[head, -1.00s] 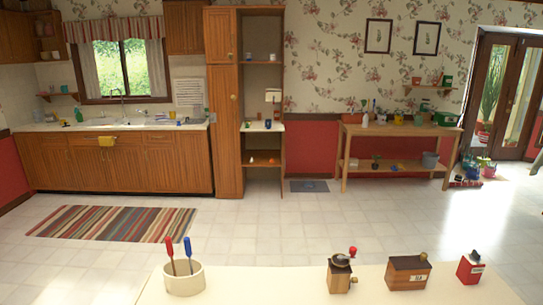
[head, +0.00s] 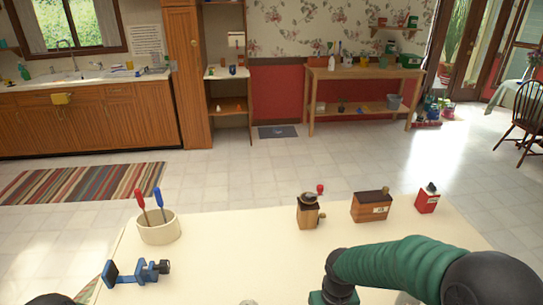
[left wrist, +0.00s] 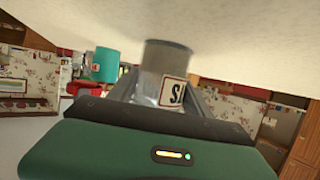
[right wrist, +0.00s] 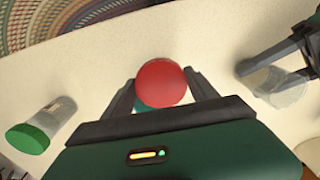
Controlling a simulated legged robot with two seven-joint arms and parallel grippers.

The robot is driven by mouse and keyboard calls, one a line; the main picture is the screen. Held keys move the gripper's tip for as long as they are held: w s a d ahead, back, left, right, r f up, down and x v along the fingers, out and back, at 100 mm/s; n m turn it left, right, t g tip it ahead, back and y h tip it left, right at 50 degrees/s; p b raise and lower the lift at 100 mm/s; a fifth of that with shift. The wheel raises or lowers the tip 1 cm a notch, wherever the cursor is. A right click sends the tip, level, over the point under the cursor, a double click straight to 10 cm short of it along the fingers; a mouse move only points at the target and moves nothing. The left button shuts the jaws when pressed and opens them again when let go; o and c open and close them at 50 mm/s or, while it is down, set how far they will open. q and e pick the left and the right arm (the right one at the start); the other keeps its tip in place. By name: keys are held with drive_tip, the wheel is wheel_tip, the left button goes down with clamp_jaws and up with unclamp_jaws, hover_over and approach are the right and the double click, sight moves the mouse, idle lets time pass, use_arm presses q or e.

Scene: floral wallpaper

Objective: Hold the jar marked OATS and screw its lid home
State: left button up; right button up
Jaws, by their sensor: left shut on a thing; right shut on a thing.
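In the left wrist view my left gripper (left wrist: 165,98) is shut on a clear jar (left wrist: 166,58). My right gripper (right wrist: 160,88) is shut on a round red lid (right wrist: 161,83), apart from that jar. A bit of teal shows under the red lid. In the head view my right gripper (head: 335,292) is cut off by the bottom edge, and the held jar is not clearly visible.
A teal cup-like thing (left wrist: 105,66) shows in the left wrist view. A blue clamp (head: 137,272), a crock (head: 158,228) with screwdrivers, and small wooden boxes (head: 370,205) stand further off.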

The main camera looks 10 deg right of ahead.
drive_tip(key=w+a+r+n, duration=0.3)
drive_tip(key=w+a+r, duration=0.15)
drive_tip(key=a, duration=0.55)
drive_tip(key=n, duration=0.3)
approach(249, 304)
drive_tip(key=s, duration=0.3)
drive_tip(key=shift+s+r, duration=0.15)
drive_tip(key=shift+r, duration=0.2)
drive_tip(key=shift+d, duration=0.1)
drive_tip(key=shift+f, duration=2.3)
drive_tip(key=shift+f, duration=0.6)
drive_tip(key=o, duration=1.6)
drive_tip(key=shift+s, duration=0.1)
drive_tip(key=shift+c, duration=0.2)
